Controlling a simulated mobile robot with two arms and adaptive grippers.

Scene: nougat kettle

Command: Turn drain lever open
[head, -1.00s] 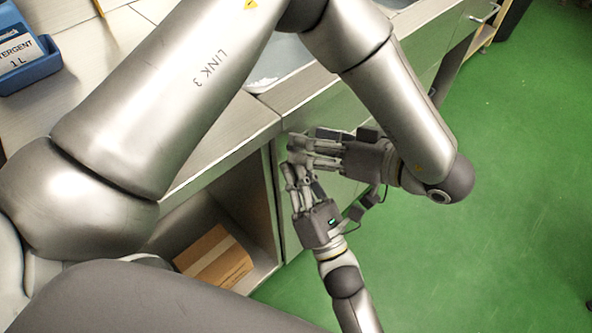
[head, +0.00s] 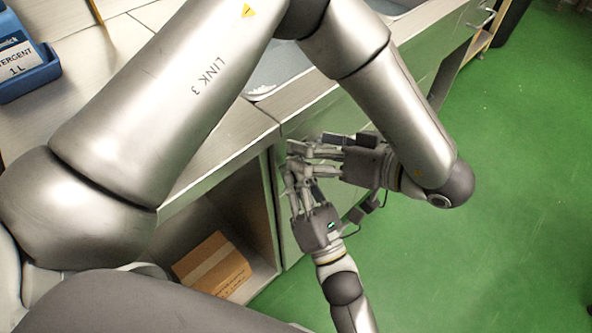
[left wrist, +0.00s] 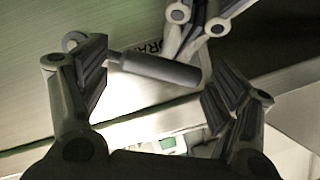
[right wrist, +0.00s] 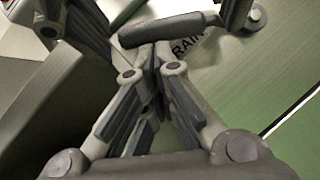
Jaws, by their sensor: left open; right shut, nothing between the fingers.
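The drain lever shows in the left wrist view as a dark grey bar (left wrist: 160,69) with a round pivot at its left. It lies between the spread fingers of my open left gripper (left wrist: 157,68); firm contact cannot be told. The right wrist view shows the same lever (right wrist: 165,29) level across the top, beside a partly hidden "DRAIN" label (right wrist: 188,48). My right gripper (right wrist: 155,62) is shut and empty, its fingertips close to the bar's middle; I cannot tell whether they touch. In the head view, my left gripper (head: 294,157) and right gripper (head: 293,182) are close together and hide the lever.
The counter (head: 228,122) overhangs an open cabinet bay holding a cardboard box (head: 213,267). A blue bin (head: 28,78) with a detergent bottle stands on the counter at left. Green floor (head: 500,200) is clear at right. The two hands crowd each other.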

